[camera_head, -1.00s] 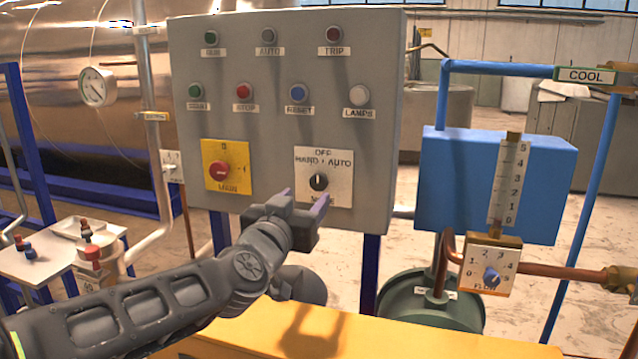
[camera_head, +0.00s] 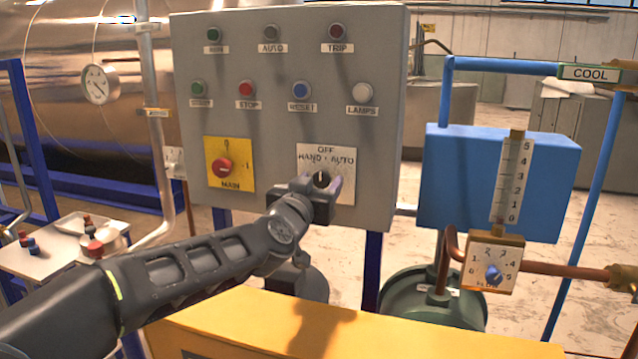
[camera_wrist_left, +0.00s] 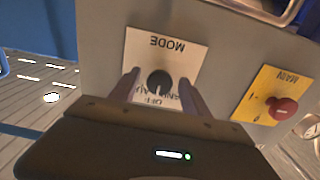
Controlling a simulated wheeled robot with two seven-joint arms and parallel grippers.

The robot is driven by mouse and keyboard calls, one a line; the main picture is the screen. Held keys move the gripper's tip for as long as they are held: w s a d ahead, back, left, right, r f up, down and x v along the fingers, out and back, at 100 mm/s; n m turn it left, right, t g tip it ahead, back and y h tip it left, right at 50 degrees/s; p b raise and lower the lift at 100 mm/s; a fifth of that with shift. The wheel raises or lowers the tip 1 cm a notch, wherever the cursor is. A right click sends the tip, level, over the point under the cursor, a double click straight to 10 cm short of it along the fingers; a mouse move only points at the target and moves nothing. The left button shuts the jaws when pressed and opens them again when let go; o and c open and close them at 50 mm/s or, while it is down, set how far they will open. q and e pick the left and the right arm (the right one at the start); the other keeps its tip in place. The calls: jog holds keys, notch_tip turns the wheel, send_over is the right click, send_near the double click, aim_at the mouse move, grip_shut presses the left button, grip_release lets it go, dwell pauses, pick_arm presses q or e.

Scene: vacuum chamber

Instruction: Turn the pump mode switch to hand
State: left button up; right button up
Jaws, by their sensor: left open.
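The pump mode switch is a round black knob (camera_head: 321,179) on a white plate (camera_head: 340,156) marked OFF, HAND and AUTO, low on the grey panel. Its white mark points up towards OFF. The wrist view shows the knob (camera_wrist_left: 159,82) upside down, with the word MODE on the plate. My left gripper (camera_head: 318,187) is open at the plate. Its two fingers stand one on each side of the knob in the wrist view, with gaps visible between them and it. The gripper partly hides the plate's lower part in the head view. My right gripper is not in view.
The red MAIN switch (camera_head: 221,167) on its yellow plate is left of the mode plate. Push buttons and lamps sit higher on the grey panel (camera_head: 285,130). A blue box (camera_head: 460,185) with a gauge stands to the right. A yellow surface (camera_head: 400,335) lies below my arm.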

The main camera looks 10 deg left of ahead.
pick_arm(q)
grip_shut()
dwell(0.5)
jog(key=shift+n, duration=0.6)
jog(key=n+b, duration=0.1)
jog(key=n, duration=0.2)
jog(key=shift+n+b, duration=0.6)
jog(key=shift+n, duration=1.9)
